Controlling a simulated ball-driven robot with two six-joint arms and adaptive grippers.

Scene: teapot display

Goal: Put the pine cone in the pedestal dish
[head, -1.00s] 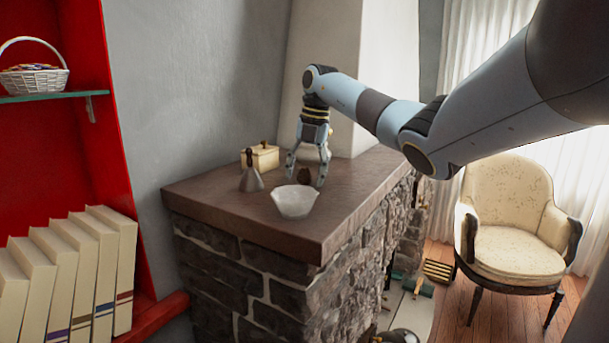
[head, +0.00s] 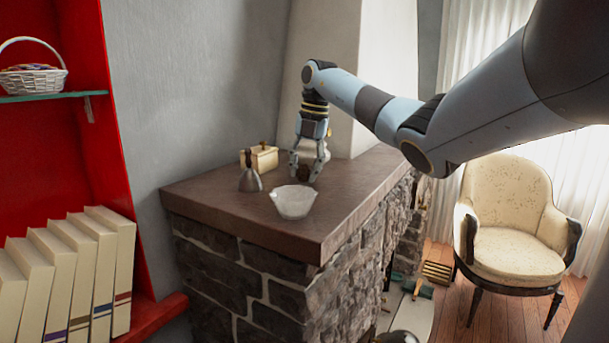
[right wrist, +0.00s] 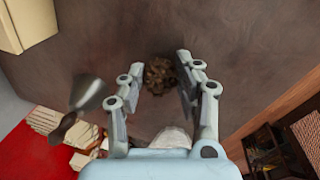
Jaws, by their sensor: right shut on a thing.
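The pine cone (head: 303,173) is a small dark brown lump on the stone-block stand's brown top, between my right gripper's fingers. In the right wrist view the pine cone (right wrist: 160,75) shows between the fingertips. My right gripper (head: 304,177) points down and is shut on it; the right wrist view also shows the gripper (right wrist: 159,65). The pedestal dish (head: 293,204) is white and open, in front of the gripper and apart from it; its foot is hard to make out. Part of it shows low in the right wrist view (right wrist: 172,138). My left gripper is out of view.
A grey metal bell-shaped object (head: 250,181) with a dark handle stands left of the dish. A cream box (head: 260,158) is behind it. A pale rounded object, partly hidden, stands behind the gripper. The brown top (head: 355,190) is clear to the right.

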